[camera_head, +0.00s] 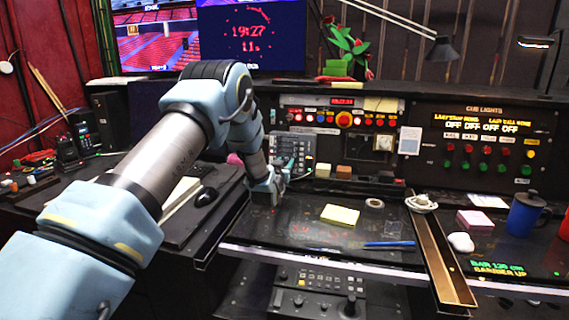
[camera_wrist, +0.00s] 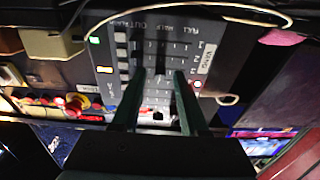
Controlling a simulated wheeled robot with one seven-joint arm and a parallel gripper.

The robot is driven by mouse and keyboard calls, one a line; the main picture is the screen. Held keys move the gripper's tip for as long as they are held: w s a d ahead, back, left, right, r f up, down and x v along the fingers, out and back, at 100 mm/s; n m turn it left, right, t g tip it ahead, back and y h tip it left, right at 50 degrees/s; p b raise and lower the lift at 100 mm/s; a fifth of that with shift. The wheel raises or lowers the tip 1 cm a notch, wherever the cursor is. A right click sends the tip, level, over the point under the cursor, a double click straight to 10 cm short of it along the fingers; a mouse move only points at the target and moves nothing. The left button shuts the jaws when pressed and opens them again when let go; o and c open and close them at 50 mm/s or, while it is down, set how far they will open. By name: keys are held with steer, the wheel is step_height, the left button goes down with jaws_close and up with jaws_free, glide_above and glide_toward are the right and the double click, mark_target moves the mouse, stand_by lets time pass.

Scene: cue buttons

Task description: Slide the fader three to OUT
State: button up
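In the head view my gripper (camera_head: 275,187) is low in front of the panel; contact is unclear.
A looped cable (camera_wrist: 225,12) crosses beside the panel. A yellow note pad (camera_head: 340,214), a blue pen (camera_head: 389,244) and a tape roll (camera_head: 374,203) lie on the desk to the right. A black mouse (camera_head: 205,196) lies left of my gripper. The cue lights panel (camera_head: 485,140) is farther right.

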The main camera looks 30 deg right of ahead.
jaws_close()
stand_by(1.2)
